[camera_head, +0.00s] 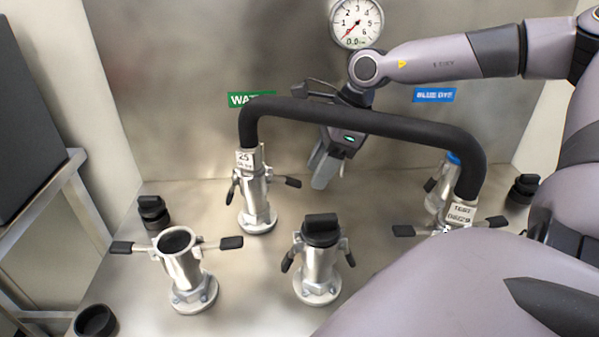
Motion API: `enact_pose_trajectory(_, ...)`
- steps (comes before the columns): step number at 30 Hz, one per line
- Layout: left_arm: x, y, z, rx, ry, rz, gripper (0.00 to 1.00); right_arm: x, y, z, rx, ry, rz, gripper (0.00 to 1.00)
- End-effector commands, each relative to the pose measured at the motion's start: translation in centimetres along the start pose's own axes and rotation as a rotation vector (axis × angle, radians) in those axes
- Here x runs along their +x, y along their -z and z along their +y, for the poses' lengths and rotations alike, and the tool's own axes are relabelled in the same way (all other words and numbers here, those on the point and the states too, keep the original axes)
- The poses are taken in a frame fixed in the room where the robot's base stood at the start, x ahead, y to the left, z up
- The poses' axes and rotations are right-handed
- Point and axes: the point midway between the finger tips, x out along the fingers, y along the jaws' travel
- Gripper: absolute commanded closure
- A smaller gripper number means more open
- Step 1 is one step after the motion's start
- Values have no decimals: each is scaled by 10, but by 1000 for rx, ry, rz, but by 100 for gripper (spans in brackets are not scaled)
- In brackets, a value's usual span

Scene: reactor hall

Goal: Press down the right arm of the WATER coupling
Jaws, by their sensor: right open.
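The WATER coupling (256,205) is a silver fitting below the green WATER label (245,99). The left end of a thick black hose (400,124), with a tag reading 25, sits on it. Its right arm (286,182) sticks out sideways, slightly down, with a black grip. Its left arm (231,192) hangs down against the body. My right gripper (326,172) is open and empty, fingers pointing down, to the right of the right arm's tip and apart from it. The hose crosses in front of part of it. My left gripper is not in view.
An uncapped coupling (183,265) with both arms spread stands front left. A black-capped coupling (317,262) stands front centre. The hose's other end sits on a right coupling (442,191), partly hidden by my arm. A gauge (356,22) is on the back wall. Loose black caps (95,321) lie around.

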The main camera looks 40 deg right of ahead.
Motion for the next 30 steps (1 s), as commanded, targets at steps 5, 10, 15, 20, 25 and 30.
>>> enact_pose_trajectory(5, 0, 1, 0, -1, -1, 5, 57, 7, -14, 0, 1, 1, 6, 53)
enact_pose_trajectory(10, 1, 0, 1, -2, -2, 4, 57, 13, -28, 0, -1, -1, 3, 53)
enact_pose_trajectory(15, 0, 1, 1, -2, -2, 3, 57, 21, -31, 1, 0, -2, 2, 53)
enact_pose_trajectory(20, 0, 1, 1, -1, -2, 3, 57, 25, -31, 0, 0, 0, -1, 53)
enact_pose_trajectory(25, 1, 0, 0, 0, -2, 1, 57, 25, -31, 0, 0, 1, -1, 53)
enact_pose_trajectory(30, 1, 0, 0, 1, -2, 0, 57, 25, -31, 0, 0, 1, -1, 89)
